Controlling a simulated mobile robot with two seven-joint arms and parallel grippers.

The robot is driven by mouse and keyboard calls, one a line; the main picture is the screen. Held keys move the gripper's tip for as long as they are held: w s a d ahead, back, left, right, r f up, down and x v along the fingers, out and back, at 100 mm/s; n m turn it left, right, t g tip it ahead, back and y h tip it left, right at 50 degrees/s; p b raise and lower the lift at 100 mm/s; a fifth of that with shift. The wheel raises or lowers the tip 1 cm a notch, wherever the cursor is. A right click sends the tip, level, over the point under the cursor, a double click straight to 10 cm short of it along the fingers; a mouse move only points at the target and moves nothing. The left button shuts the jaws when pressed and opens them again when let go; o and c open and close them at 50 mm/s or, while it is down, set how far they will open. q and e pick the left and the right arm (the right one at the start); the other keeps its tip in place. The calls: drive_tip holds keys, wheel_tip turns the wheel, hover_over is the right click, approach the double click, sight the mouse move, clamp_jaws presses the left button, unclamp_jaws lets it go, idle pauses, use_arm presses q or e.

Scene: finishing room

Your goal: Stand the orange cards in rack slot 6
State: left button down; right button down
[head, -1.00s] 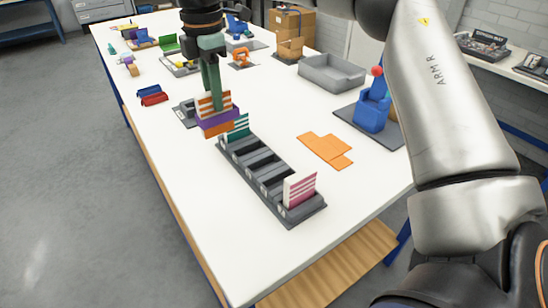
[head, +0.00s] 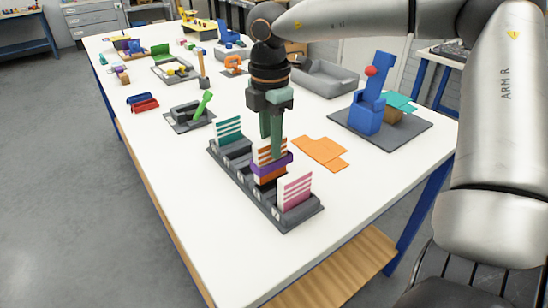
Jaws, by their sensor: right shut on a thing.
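My right gripper (head: 272,148) points down and is shut on the orange cards (head: 266,152), a bundle with orange and white stripes and a purple band around it. The bundle is upright over the grey rack (head: 227,171), in the part nearer me. I cannot tell whether its lower edge is inside a slot or just above it. Teal striped cards (head: 229,130) stand in the rack's far end. Pink striped cards (head: 294,190) stand in its near end, close to the held bundle. Slot numbers are not readable. My left gripper is not in view.
Flat orange pieces (head: 320,152) lie right of the rack. A blue device on a grey mat (head: 400,140) stands further right. A grey tray (head: 325,79) is behind. A green-handled tool (head: 202,106) sits beyond the rack. The table's left front is clear.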

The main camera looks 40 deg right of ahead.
sight(274, 177)
drive_tip(key=shift+s+d+f, duration=0.1)
drive_tip(key=shift+s+f, duration=0.1)
drive_tip(key=shift+s+d+f, duration=0.1)
drive_tip(key=shift+f, duration=1.7)
drive_tip(key=c, duration=0.7)
unclamp_jaws()
drive_tip(key=shift+r, duration=0.1)
wheel_tip(274, 177, up, 12)
drive_tip(key=shift+r+p, duration=0.1)
drive_tip(key=shift+p, duration=0.25)
